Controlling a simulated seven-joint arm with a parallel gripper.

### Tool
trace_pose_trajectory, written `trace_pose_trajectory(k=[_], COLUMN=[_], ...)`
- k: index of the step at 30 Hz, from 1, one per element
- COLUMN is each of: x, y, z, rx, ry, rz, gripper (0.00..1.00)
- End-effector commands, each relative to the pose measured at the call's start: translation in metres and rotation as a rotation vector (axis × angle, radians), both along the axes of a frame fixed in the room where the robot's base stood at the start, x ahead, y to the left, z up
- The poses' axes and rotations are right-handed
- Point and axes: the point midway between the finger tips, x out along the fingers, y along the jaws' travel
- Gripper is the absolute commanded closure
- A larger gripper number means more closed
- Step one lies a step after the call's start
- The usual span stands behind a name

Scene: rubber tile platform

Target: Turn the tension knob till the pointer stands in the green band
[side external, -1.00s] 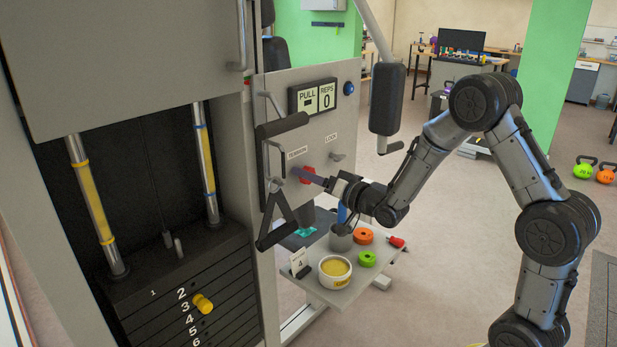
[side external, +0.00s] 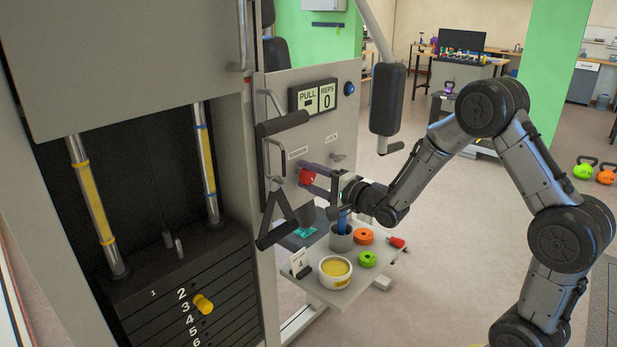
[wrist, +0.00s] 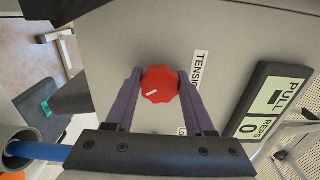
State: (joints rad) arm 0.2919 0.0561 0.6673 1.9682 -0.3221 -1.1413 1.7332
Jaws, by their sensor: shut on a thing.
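The red, scalloped tension knob (side external: 306,176) sits on the grey front panel by the TENSION label (side external: 298,152). It also shows in the wrist view (wrist: 160,84), with a short white pointer line (wrist: 152,93) on its face, aimed toward the lower left there. My gripper (wrist: 159,80) is shut on the knob, one dark finger against each side. In the side view my gripper (side external: 309,177) reaches it from the right, one finger above the other. I cannot make out a green band around the knob in either view.
A PULL/REPS display (side external: 313,97) reading 0 is above. Black handles (side external: 276,210) hang left of the knob. Below, a shelf (side external: 325,292) holds a yellow-topped tub (side external: 335,272), a grey cup (side external: 341,238) and orange and green rings. A padded arm (side external: 387,98) hangs at upper right.

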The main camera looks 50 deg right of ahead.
Motion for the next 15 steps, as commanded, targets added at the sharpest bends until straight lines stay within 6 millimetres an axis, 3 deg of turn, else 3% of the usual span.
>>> trace_pose_trajectory(k=[15], x=[-0.0003], y=[-0.0007], z=[0.0005], rx=[0.489], ry=[0.000], rz=[-0.001], gripper=[1.00])
